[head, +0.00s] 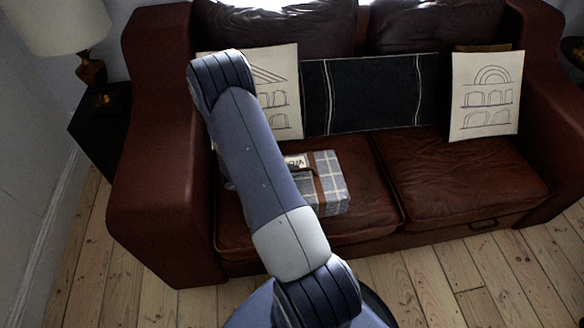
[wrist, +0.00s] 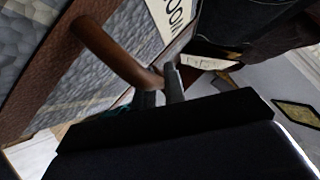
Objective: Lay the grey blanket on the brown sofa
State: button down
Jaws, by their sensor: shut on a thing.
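The grey blanket (head: 332,176) is a folded plaid bundle with a brown strap and a white label. In the head view it is over the left seat cushion of the brown sofa (head: 160,150), partly hidden by my arm. I cannot tell whether it touches the cushion. In the wrist view the blanket (wrist: 105,95) fills the left side, with its brown handle in front. My gripper (wrist: 163,88) is shut on that handle. In the head view my gripper is hidden behind my arm.
Two cream cushions with line drawings (head: 486,95) and a long black cushion (head: 372,93) lean on the sofa back. The right seat cushion (head: 455,172) is bare. A lamp (head: 92,70) stands on a dark side table (head: 100,125) at left. Floorboards in front are clear.

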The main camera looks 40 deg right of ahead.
jog(key=shift+r, duration=0.1)
jog(key=c, duration=1.9)
grip_release()
jog(key=o, duration=0.4)
jog(key=shift+a+r, duration=0.1)
jog(key=shift+a, duration=0.1)
jog(key=p+v, duration=0.1)
jog(key=v, duration=1)
jog(key=shift+a+r+p, duration=0.1)
jog(key=shift+a+p, duration=0.15)
jog(key=shift+p, duration=0.15)
jog(key=shift+w, duration=0.1)
